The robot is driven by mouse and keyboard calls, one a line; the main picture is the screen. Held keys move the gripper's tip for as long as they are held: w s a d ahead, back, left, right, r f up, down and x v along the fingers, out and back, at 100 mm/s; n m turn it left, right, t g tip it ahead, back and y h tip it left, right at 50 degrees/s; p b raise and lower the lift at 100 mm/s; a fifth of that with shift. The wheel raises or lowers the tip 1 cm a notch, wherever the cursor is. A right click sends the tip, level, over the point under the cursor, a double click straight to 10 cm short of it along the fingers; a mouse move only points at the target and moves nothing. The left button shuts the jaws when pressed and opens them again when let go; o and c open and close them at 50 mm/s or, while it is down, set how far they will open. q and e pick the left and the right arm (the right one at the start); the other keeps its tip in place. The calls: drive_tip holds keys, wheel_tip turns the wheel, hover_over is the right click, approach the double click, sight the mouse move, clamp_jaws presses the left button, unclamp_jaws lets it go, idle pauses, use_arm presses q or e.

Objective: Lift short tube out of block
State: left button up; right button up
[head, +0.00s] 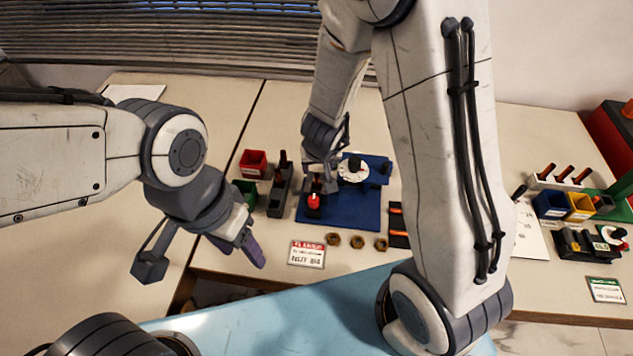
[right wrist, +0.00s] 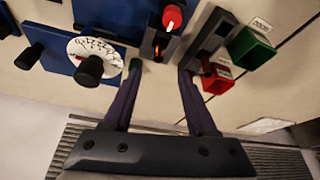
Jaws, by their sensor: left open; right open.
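A dark grey block (head: 279,195) stands left of the blue board in the head view. Two small brown-red tubes stand upright at its far end, the farther one (head: 283,158) and the nearer one (head: 278,175); I cannot tell which is shorter. In the right wrist view the block (right wrist: 213,32) lies by the right-hand finger, with a reddish tube (right wrist: 206,67) beside that finger. My right gripper (right wrist: 160,72) is open and empty, over the board's left part; its tips are partly hidden in the head view. My left gripper (head: 247,243) is open and empty in front of the block.
The blue board (head: 345,214) carries a white dial (head: 353,170) and a red knob (head: 313,200). A red bin (head: 252,162) and a green bin (head: 245,190) stand left of the block. Several brass nuts (head: 357,242) and a sign (head: 306,254) lie in front.

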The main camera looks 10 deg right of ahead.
sight(317, 177)
drive_tip(key=b+x, duration=0.6)
drive_tip(key=x, duration=0.4)
drive_tip(key=shift+s+d+f+b, duration=0.15)
drive_tip(key=shift+b, duration=0.15)
clamp_jaws()
